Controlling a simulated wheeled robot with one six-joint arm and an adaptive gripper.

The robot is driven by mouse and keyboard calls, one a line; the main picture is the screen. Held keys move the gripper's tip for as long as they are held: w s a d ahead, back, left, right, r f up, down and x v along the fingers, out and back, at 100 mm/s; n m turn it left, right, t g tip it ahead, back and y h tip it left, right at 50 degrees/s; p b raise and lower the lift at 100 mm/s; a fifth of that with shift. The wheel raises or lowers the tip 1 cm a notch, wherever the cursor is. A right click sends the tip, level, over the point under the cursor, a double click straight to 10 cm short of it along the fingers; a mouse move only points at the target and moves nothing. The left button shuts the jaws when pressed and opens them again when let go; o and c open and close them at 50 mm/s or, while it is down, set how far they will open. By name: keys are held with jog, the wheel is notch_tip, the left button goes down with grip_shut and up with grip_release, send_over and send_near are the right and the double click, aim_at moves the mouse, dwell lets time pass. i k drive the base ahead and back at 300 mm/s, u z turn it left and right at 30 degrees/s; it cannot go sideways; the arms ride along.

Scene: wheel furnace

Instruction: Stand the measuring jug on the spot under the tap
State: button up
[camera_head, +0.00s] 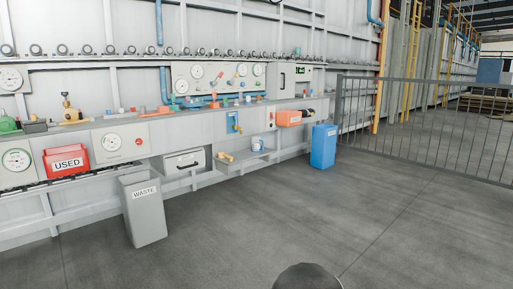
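A small white and blue vessel (257,144), which looks like the measuring jug, is at the right side of a low open recess (245,162) in the grey wall bench. It is too small to read any marks on it. A brass-coloured fitting (225,157), which looks like the tap, is at the left of the same recess. The vessel stands apart from it, to its right. I cannot make out a marked spot under the fitting. My gripper is not in view. A dark rounded shape at the bottom edge may be part of my body.
A grey WASTE bin (145,213) and a blue bin (323,147) stand on the floor before the bench. A red USED box (66,162), an orange box (289,118) and a drawer (185,162) are along the bench. A railing (430,125) is at right. The middle floor is clear.

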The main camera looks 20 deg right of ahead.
aim_at(256, 141)
jog(key=z, duration=0.35)
jog(key=i, duration=0.75)
jog(key=z, duration=1.1)
jog(key=i, duration=3.75)
jog(key=u, duration=1.35)
jog(key=i, duration=1.25)
jog(key=u, duration=0.75)
